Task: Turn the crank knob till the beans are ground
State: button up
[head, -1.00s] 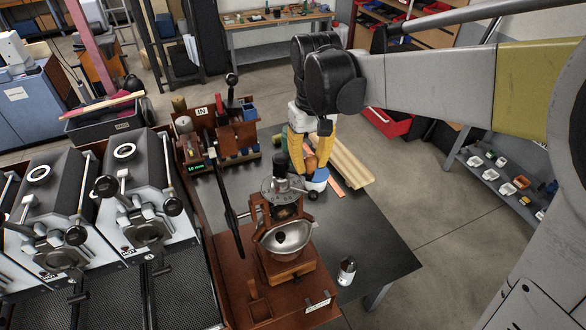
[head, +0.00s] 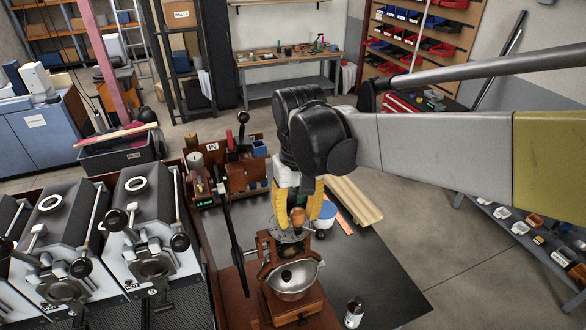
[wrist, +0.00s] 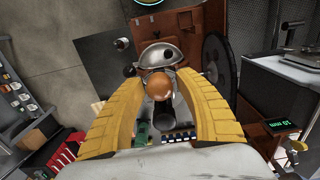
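The hand grinder (head: 262,248) has a wooden body with a silver bowl (head: 291,279) in front. Its crank knob (head: 298,216), a round orange-brown ball, is above the grinder's top. In the wrist view the knob (wrist: 159,83) lies between the two fingertips, in front of the silver bowl (wrist: 160,55). The crank arm is mostly hidden by my fingers. The beans cannot be made out.
A white and blue tub (head: 328,214) stands just right of my gripper, with pale boards (head: 354,203) behind it. Roasters (head: 147,235) stand at left. The dark tabletop (head: 375,262) at right is mostly bare.

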jog(key=shift+o, duration=0.4)
jog(key=shift+r, duration=0.15)
notch_tip(320, 180, up, 8)
jog(key=p, duration=0.5)
jog(key=shift+p, duration=0.3)
jog(key=s+d+f+m+t, duration=0.1)
jog(key=s+d+m+t, duration=0.2)
jog(key=s+d+t, duration=0.7)
jog(key=d+f+g+b, duration=0.1)
jog(key=d+f+b, duration=0.1)
jog(key=f+b, duration=1.5)
jog(key=d+f+g+b, duration=0.1)
jog(key=d+f+b, duration=0.1)
jog(key=f+b, duration=1.5)
jog(key=shift+s+g, duration=0.35)
jog(key=shift+g, duration=0.05)
